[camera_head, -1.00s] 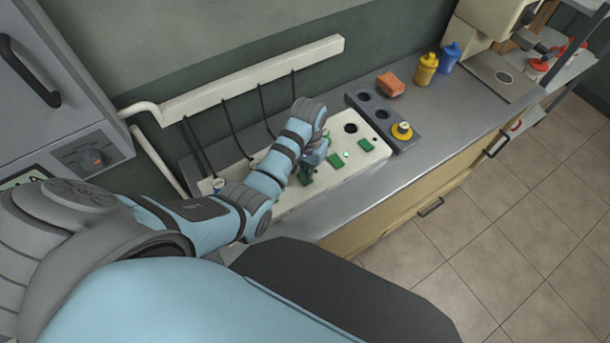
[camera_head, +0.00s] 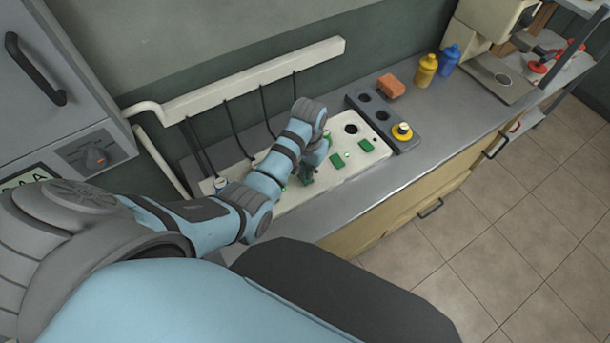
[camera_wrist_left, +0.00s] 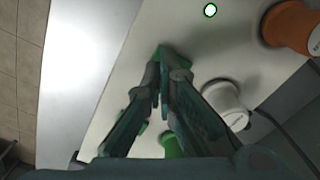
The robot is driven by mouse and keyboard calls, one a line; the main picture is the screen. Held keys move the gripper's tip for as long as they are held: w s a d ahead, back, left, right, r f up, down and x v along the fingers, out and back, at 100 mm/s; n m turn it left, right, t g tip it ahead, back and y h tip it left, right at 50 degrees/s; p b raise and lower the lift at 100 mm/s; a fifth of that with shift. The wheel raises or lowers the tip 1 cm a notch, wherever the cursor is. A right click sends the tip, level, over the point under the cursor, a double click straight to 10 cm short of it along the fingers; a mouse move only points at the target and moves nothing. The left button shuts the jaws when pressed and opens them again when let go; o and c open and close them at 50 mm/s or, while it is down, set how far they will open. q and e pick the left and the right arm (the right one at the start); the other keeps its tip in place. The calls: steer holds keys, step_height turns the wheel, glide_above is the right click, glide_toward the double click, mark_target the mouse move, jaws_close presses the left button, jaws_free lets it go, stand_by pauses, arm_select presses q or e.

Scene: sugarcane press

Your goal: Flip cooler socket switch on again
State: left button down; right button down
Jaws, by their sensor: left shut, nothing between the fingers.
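A cream socket panel (camera_head: 345,172) lies on the counter, with green rocker switches (camera_head: 366,145) and small indicator lights along it. Which switch belongs to the cooler cannot be read. My left gripper (camera_head: 307,176) is shut and empty, pointing down at the panel's middle; the forearm hides part of the panel. In the left wrist view the closed fingertips (camera_wrist_left: 162,52) are over the panel, with a green switch (camera_wrist_left: 171,145) partly hidden behind the fingers. A white plug (camera_wrist_left: 226,103) and an orange plug (camera_wrist_left: 288,28) stand to the right. Fingertip contact cannot be told.
Black cords hang from a white wall conduit (camera_head: 250,78) behind the panel. A grey holder (camera_head: 365,100) with a yellow-ringed item is right of the panel. An orange block (camera_head: 390,85), yellow bottle (camera_head: 427,69) and blue bottle (camera_head: 449,58) stand farther right. A grey cabinet (camera_head: 60,110) is at left.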

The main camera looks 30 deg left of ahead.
mark_target(307, 181)
arm_select(q)
steer(key=shift+f+b, duration=0.7)
steer(key=shift+f, duration=0.5)
stand_by(0.6)
steer(key=shift+s, duration=0.1)
steer(key=r+p, duration=0.3)
steer(key=shift+w, duration=0.2)
steer(key=shift+r, duration=0.4)
steer(key=shift+s+r, duration=0.1)
steer(key=shift+r, duration=1.55)
